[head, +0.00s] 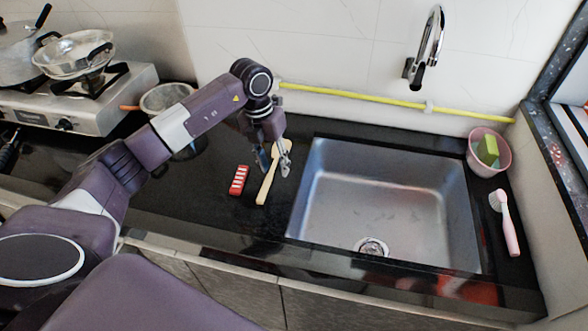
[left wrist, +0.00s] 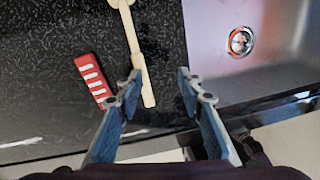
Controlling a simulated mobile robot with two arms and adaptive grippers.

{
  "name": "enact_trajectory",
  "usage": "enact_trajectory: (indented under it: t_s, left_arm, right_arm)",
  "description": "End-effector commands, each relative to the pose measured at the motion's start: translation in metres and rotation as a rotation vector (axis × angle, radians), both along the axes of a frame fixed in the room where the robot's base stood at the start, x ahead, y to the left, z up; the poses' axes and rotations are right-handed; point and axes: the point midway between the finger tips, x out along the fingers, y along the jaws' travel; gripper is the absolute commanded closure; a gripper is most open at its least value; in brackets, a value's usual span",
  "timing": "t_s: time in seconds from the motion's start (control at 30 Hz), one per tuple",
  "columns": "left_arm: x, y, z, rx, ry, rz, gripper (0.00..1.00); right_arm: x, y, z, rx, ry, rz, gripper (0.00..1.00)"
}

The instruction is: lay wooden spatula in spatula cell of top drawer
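The pale wooden spatula (head: 267,187) lies on the black counter left of the sink, its head partly behind my left gripper (head: 274,164). In the left wrist view the spatula (left wrist: 136,48) runs from the top edge down to just beside the left fingertip. My left gripper (left wrist: 160,76) is open with nothing between its fingers, above the counter. I cannot tell from these views whether a fingertip touches the spatula. My right gripper is not in view. The cabinet fronts (head: 240,285) show below the counter edge; no open drawer or spatula cell is visible.
A red slotted object (head: 239,180) lies just left of the spatula. The steel sink (head: 385,205) is to the right. A pink bowl (head: 474,160) with sponges and a pink brush (head: 508,232) are at far right. A stove (head: 110,112) with pots stands at the left.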

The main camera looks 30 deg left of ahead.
Motion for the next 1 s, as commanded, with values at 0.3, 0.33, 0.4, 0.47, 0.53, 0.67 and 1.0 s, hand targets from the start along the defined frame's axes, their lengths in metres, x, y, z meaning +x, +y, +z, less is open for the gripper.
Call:
enact_trajectory:
  t_s: [0.3,0.33,0.4,0.47,0.53,0.67,1.0]
  left_arm:
    - [-0.007,0.041,0.006,0.105,0.064,0.165,0.65]
    - [-0.007,0.04,0.002,0.105,0.064,0.164,0.65]
    - [-0.007,0.04,-0.005,0.105,0.063,0.163,0.65]
    - [-0.006,0.038,-0.011,0.103,0.063,0.163,0.65]
    - [-0.005,0.035,-0.019,0.102,0.064,0.161,0.65]
    - [-0.002,0.032,-0.04,0.102,0.064,0.161,0.65]
    - [-0.001,0.033,-0.06,0.102,0.058,0.158,0.65]
  right_arm:
    - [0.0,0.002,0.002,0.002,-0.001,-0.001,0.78]
    - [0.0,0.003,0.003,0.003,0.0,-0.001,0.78]
    - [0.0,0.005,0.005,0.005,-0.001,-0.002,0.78]
    - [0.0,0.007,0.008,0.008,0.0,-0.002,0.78]
    - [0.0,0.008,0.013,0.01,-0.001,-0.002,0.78]
    - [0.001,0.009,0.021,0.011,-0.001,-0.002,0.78]
    - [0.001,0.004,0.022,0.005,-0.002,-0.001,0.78]
